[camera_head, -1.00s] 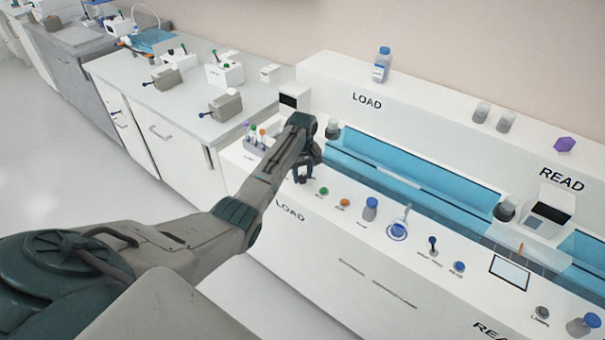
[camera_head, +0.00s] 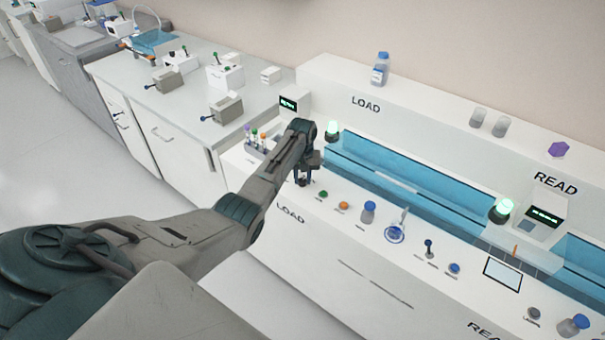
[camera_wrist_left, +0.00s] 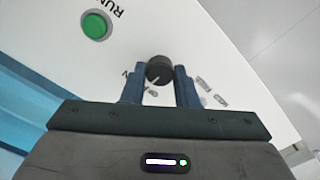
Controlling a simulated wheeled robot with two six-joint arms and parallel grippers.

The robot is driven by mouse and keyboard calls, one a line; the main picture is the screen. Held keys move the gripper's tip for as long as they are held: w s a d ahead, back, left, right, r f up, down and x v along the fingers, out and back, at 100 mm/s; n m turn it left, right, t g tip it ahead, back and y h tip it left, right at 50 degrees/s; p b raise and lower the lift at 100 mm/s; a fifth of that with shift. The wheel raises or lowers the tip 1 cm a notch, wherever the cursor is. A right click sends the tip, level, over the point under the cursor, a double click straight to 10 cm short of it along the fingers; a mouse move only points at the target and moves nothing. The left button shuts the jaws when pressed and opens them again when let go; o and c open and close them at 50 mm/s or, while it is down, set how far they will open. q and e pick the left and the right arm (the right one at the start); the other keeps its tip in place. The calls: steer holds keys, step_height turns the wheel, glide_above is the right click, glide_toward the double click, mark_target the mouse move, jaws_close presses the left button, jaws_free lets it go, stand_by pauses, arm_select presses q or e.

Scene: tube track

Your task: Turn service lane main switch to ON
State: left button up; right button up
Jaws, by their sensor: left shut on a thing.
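The main switch is a black round knob (camera_wrist_left: 159,69) with a white pointer line, seen in the left wrist view on the white console. My left gripper (camera_wrist_left: 160,88) is shut on it, one blue finger on each side. Small lettering beside the knob is partly hidden by the fingers. In the head view my left gripper (camera_head: 303,180) reaches down to the console's front panel, left of the green button (camera_head: 322,194), and hides most of the knob. Lamps at LOAD (camera_head: 333,129) and READ (camera_head: 503,209) glow pale green. My right gripper is not in view.
A rack of tubes (camera_head: 259,140) stands behind my left arm. A blue track (camera_head: 400,186) runs behind the panel.

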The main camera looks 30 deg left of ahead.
mark_target(303, 180)
arm_select(q)
steer(key=shift+m+p, duration=0.7)
steer(key=shift+m, duration=1.3)
steer(key=o, duration=1)
steer(key=shift+r, duration=0.1)
step_height(303, 180, up, 11)
steer(key=shift+f+b, duration=0.15)
steer(key=shift+b, duration=0.7)
